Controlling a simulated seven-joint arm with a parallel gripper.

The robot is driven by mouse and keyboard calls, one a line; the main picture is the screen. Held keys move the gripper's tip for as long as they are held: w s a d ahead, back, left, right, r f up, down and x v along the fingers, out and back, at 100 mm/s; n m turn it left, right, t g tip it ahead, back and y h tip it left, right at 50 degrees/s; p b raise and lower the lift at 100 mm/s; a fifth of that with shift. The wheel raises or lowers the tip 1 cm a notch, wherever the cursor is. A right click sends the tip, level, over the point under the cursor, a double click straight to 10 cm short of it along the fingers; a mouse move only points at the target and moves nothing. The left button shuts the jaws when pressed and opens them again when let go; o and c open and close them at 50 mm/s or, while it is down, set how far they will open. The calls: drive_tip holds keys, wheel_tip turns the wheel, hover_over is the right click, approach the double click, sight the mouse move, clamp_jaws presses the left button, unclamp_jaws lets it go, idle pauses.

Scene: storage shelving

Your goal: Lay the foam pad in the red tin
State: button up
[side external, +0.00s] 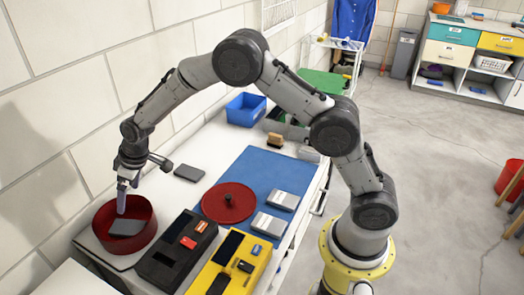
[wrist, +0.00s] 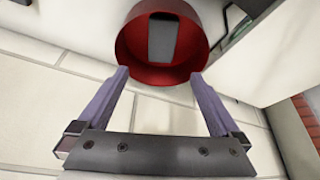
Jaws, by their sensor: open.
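The red tin (side external: 103,240) stands open at the near left of the white table; its round wall also shows in the wrist view (wrist: 132,58). A dark grey foam pad (side external: 127,228) is inside the tin, and it shows as a grey rectangle in the wrist view (wrist: 163,40). It appears to lie on the tin's floor, clear of the fingers. My gripper (side external: 121,207) is over the tin in the side view. In the wrist view its two fingers (wrist: 160,73) are spread wide with nothing between them.
A round red lid (side external: 229,203) lies on a blue mat (side external: 262,167) with two grey boxes (side external: 276,211). Another dark flat piece (side external: 189,173) lies behind the tin. Black (side external: 160,262) and yellow (side external: 238,279) trays sit right of the tin. The wall is close on the left.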

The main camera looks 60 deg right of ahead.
drive_tip(key=s+d+r+m+t, duration=0.1)
drive_tip(key=s+d+r, duration=0.3)
drive_tip(key=s+r, duration=0.55)
drive_tip(key=s+d+r+m, duration=0.1)
drive_tip(key=s+d+r, duration=0.3)
drive_tip(key=s+r, duration=0.55)
drive_tip(key=s+d+m, duration=0.1)
drive_tip(key=s+d, duration=0.1)
drive_tip(key=s, duration=0.8)
drive_tip(key=s+d+m+h, duration=0.1)
drive_tip(key=s+d, duration=0.2)
drive_tip(key=s, duration=0.8)
drive_tip(key=shift+f+t+h, duration=0.25)
drive_tip(key=shift+t+h, duration=0.05)
